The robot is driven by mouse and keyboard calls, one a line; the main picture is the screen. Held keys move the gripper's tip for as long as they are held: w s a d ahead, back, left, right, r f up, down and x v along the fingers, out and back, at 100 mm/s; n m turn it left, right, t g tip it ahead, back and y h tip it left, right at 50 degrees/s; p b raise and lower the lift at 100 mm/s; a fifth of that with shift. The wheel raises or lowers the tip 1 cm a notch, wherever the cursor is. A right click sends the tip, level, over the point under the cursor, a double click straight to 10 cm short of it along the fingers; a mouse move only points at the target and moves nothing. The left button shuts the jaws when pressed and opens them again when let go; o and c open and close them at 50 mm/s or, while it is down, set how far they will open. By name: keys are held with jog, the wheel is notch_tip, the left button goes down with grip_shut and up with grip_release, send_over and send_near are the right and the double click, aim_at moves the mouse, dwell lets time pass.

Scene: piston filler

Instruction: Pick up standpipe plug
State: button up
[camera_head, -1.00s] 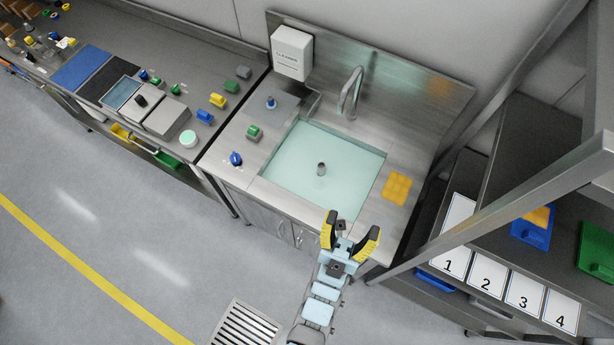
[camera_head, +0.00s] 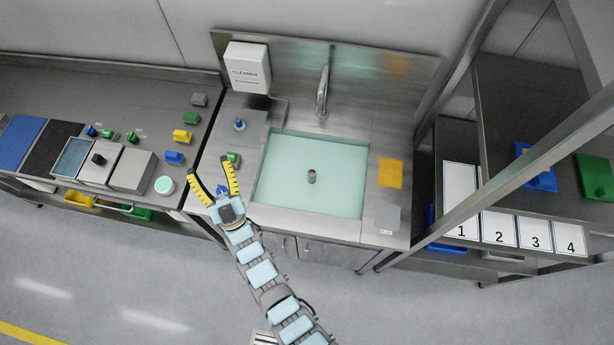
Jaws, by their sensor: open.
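A short grey-brown upright cylinder (camera_head: 312,176), which looks like the standpipe plug, stands near the middle of the water-filled sink (camera_head: 275,200). My gripper (camera_head: 208,168) is open, with its yellow and black fingers spread, over the counter's front left part. It is well to the left of the cylinder and outside the basin. A small blue part (camera_head: 222,190) shows between the finger bases, partly hidden; I cannot tell whether it touches the gripper.
A green part (camera_head: 233,158) and a blue-topped part (camera_head: 240,125) are on the counter left of the basin. A tall faucet (camera_head: 322,92) rises behind it. A yellow sponge-like pad (camera_head: 391,173) and a grey block (camera_head: 386,219) lie to the right. A shelf frame (camera_head: 472,215) stands farther right.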

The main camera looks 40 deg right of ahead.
jog(key=w+d+f+n+g+y+b, duration=0.2)
jog(key=w+d+f+g, duration=0.25)
jog(key=w+f, duration=0.4)
jog(key=w+d+f+n+g+y+b, duration=0.15)
jog(key=w+d+f+n+g, duration=0.35)
jog(key=w, duration=0.6)
jog(key=w+d+f+g+y+b, duration=0.1)
jog(key=w+d+f+g+b, duration=0.25)
jog(key=w+d+f, duration=0.45)
jog(key=n+g+y+b, duration=0.4)
jog(key=n+g+b, duration=0.15)
jog(key=g, duration=0.75)
send_over(311, 172)
notch_tip(311, 172, down, 3)
jog(key=shift+n+h, duration=0.25)
jog(key=shift+n, duration=0.1)
jog(key=f, duration=1)
jog(key=shift+s+a+f, duration=0.1)
jog(key=shift+s+f, duration=0.1)
jog(key=shift+f, duration=0.15)
jog(key=shift+w+f, duration=0.1)
jog(key=shift+f, duration=3)
